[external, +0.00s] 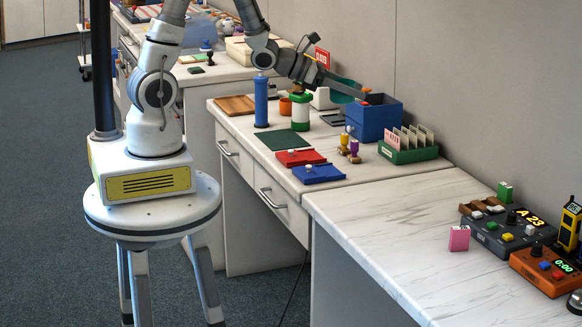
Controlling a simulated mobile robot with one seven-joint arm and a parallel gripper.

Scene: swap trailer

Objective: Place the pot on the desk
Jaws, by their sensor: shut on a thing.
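My gripper (358,94) reaches in from the upper left, over the back of the marble-topped desk (225,110), beside the open blue box (374,121). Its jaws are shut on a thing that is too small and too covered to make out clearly. A small orange thing (366,90) shows at the fingertips, by the box's left rim. A teal curved thing (346,84) shows behind the fingers. I cannot tell which of these is the pot or whether the held thing touches the box. A small orange cup-like thing (285,106) stands on the desk, apart from my gripper.
A blue cylinder (261,102) and a green-and-white jar (300,112) stand below my arm. Red (300,157) and blue (318,174) trays, stamps (349,146) and a green card holder (408,150) crowd the desk. The nearer marble top (390,215) is largely clear at left.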

